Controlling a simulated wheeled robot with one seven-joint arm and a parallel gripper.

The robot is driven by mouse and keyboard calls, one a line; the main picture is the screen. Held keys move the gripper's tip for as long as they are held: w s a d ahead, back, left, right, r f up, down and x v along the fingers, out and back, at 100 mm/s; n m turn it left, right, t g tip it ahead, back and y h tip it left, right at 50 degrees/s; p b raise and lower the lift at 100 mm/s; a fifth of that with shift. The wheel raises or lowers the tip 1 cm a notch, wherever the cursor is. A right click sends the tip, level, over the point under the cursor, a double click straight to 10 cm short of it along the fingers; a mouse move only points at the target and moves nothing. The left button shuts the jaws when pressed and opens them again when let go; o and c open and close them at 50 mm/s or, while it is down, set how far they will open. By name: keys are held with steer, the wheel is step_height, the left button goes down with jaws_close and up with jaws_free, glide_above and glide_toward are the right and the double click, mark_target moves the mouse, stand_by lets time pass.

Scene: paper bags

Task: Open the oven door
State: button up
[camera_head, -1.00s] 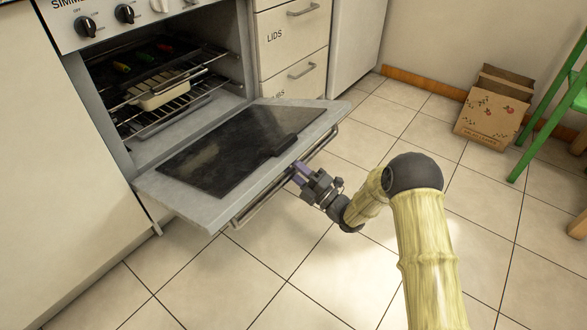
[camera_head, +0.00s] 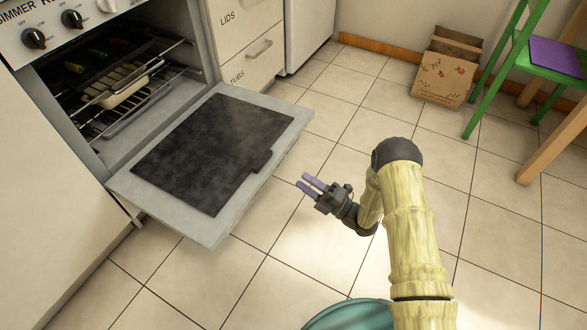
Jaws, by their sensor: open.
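The oven door (camera_head: 228,110) is folded down and lies about flat, its inner face with a dark panel turned up. The oven's inside (camera_head: 85,85) is in plain view, with wire racks and a pale loaf-like item in a dish (camera_head: 125,88). The door's handle is hidden under its outer edge. My gripper (camera_head: 306,185) is open and empty, to the right of the door's outer edge and apart from it. Its two purple fingers point left toward the door.
A green chair (camera_head: 490,75) with a purple seat and wooden legs are at the right. A teal round object (camera_head: 350,315) shows at the bottom. Open tiled floor (camera_head: 250,285) lies in front of the door.

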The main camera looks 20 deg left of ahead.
steer(key=shift+s+d+f, duration=0.1)
steer(key=shift+d+f, duration=0.1)
steer(key=shift+d, duration=0.3)
steer(key=shift+r, duration=0.15)
steer(key=c, duration=0.5)
steer(key=w+r+m+t+h+p, duration=0.1)
steer(key=w+r, duration=0.1)
steer(key=w+r+m+t+h+p, duration=0.1)
steer(key=w+r+h, duration=0.1)
steer(key=w+d+r+m+t+h+p, duration=0.1)
steer(key=w+r+m, duration=0.1)
steer(key=shift+w+r+h, duration=0.25)
steer(key=shift+w+h, duration=0.05)
jaws_close()
steer(key=w+d+r+m+t+h+p, duration=0.1)
steer(key=d+r+m+t+h+p, duration=0.1)
steer(key=d+r+m+h+p, duration=1.1)
steer(key=s+d+r+m+g+h, duration=0.2)
steer(key=s+d+r+m+g, duration=0.1)
steer(key=s+d+r+m, duration=0.4)
steer(key=s+d+r+m+g+h+p, duration=0.1)
steer(key=s+d+r+m+g+h, duration=0.1)
steer(key=s+d+r+m, duration=0.6)
steer(key=s+m, duration=0.2)
steer(key=s, duration=0.4)
steer(key=shift+s+d+r+g, duration=0.15)
steer(key=shift+s+d+g, duration=0.1)
steer(key=shift+g, duration=0.15)
